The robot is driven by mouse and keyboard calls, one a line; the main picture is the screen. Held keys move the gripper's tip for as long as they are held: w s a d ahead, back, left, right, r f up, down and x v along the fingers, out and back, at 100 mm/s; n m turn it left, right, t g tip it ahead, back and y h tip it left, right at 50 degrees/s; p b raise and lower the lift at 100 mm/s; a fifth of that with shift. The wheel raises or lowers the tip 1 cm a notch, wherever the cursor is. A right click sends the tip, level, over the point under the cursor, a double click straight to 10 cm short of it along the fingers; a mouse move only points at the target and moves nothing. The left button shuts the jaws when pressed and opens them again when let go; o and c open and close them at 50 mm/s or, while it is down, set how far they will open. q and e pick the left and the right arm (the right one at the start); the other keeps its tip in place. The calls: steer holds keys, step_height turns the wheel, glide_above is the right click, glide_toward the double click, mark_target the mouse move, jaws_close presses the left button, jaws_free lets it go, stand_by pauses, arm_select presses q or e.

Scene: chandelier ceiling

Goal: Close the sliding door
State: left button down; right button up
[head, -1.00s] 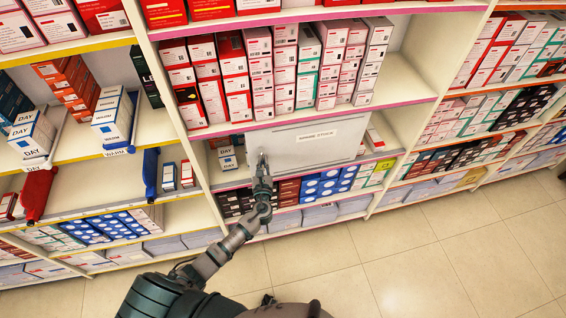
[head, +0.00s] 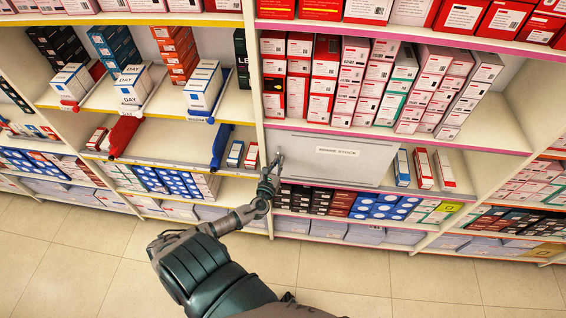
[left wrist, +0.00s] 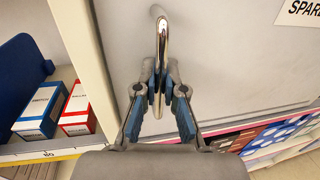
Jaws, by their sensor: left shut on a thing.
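The sliding door is a light grey panel (head: 330,165) with a "SPARE STOCK" label, set in a shelf bay in the head view. Its left edge is at or very near the white upright on the left. Small boxes show in the bay to its right. My left gripper (head: 272,170) is at the door's left end. In the left wrist view my left gripper (left wrist: 160,85) is shut on a shiny metal handle (left wrist: 162,40), which stands upright on the door face (left wrist: 225,60). The label is partly cut off there. My right gripper is not in view.
A white upright (head: 257,100) divides the bays. Left of it are shelves with boxes, a red holder (head: 122,137) and a blue one (head: 220,147). Red and white boxes (head: 423,168) stand right of the door. Tiled floor (head: 340,270) is clear in front.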

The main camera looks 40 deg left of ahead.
arm_select(q)
steer(key=c, duration=1.5)
jaws_free()
steer(key=shift+s+a, duration=0.3)
steer(key=shift+a, duration=0.05)
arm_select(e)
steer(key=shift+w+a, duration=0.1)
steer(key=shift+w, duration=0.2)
arm_select(q)
steer(key=shift+d, duration=0.2)
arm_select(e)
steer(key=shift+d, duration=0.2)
arm_select(q)
steer(key=v, duration=1.1)
steer(key=shift+s+d, duration=0.2)
steer(key=shift+s, duration=0.15)
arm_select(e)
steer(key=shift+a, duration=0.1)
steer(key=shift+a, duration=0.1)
